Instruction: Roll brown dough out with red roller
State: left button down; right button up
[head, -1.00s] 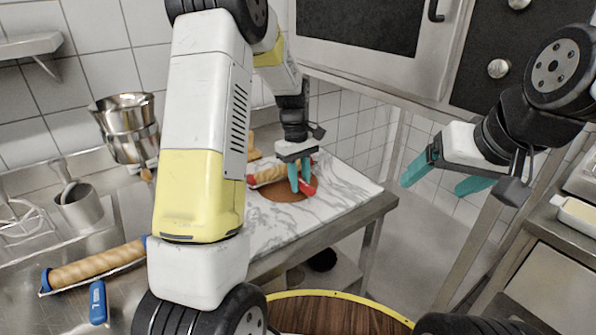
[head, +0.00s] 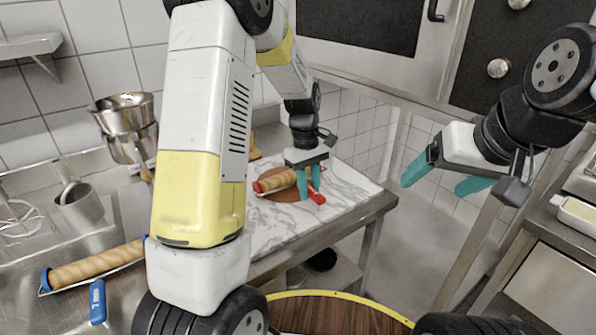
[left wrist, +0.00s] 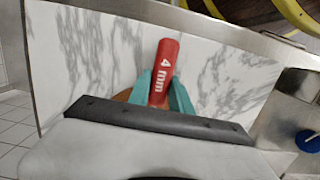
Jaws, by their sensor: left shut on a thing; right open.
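The red roller (head: 278,181) has a pale wooden barrel and red ends, and lies across the brown dough (head: 283,195). The dough is a flat brown round on the marble board (head: 262,232). My left gripper (head: 309,192) is shut on the roller's red handle; in the left wrist view the handle (left wrist: 165,70), marked "4 mm", shows between the teal fingers (left wrist: 160,92). Most of the dough is hidden behind my wrist in that view. My right gripper (head: 438,178) is open and empty, in the air right of the table.
The board's front part is bare.

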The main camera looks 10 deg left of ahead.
aim_at(321, 198)
pick_arm(q)
jog(key=shift+s+d+f, duration=0.25)
jog(key=shift+s+d, duration=0.4)
jog(key=shift+s, duration=0.1)
jog(key=shift+s+d+r, duration=0.2)
jog(key=shift+s+d, duration=0.95)
jog(key=shift+s+d+f, duration=0.25)
jog(key=shift+s+d, duration=0.3)
jog(key=shift+d, duration=0.1)
notch_tip(321, 198, up, 8)
dwell(0.5)
